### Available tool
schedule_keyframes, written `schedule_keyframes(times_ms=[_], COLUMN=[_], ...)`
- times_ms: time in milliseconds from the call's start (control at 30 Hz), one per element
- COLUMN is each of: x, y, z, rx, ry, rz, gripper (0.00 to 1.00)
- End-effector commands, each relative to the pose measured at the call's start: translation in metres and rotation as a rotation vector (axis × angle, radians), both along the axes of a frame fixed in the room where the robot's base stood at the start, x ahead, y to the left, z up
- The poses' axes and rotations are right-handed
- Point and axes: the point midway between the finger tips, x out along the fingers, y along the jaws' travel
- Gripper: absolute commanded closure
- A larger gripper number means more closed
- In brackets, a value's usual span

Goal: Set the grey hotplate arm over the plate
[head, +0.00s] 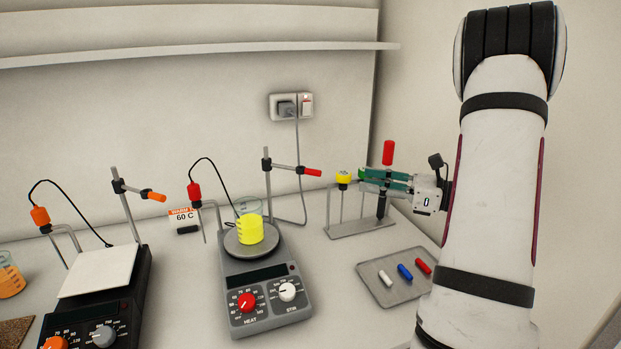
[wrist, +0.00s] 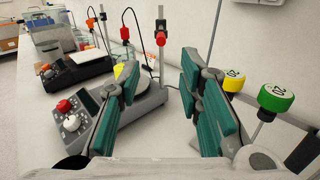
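The grey hotplate (head: 262,275) stands mid-counter, with a yellow beaker (head: 250,230) on its round plate (head: 233,250). Its upright rod (head: 267,185) carries a clamp arm (head: 285,166) with a red end (head: 312,172). In the head view the arm points right, away from the plate. The wrist view shows the red end (wrist: 161,38) nearly end-on, beyond the finger gap. My gripper (head: 362,180) is right of the red end, apart from it, its fingers pointing left. In the wrist view my gripper (wrist: 160,75) has its teal fingers spread, with nothing visibly held.
A rack (head: 362,228) with yellow (head: 344,177) and green caps stands under my gripper. A red cylinder (head: 387,152) shows beside my fingers. A tray (head: 378,290) holds coloured bars. A red probe (head: 194,190) stands left of the plate. Another hotplate (head: 100,270) is farther left.

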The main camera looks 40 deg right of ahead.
Motion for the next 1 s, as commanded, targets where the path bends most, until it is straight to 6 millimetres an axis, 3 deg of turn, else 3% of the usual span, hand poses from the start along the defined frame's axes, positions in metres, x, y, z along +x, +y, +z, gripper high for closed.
schedule_keyframes(times_ms=[267,700,1000], x=[0.025,0.095,0.116], y=[0.015,0.058,0.070], z=[0.000,0.000,0.000], rx=[0.006,0.004,0.004], ry=[-0.002,-0.001,-0.002], rz=[-0.003,-0.002,-0.005], gripper=[0.67,0.67,0.67])
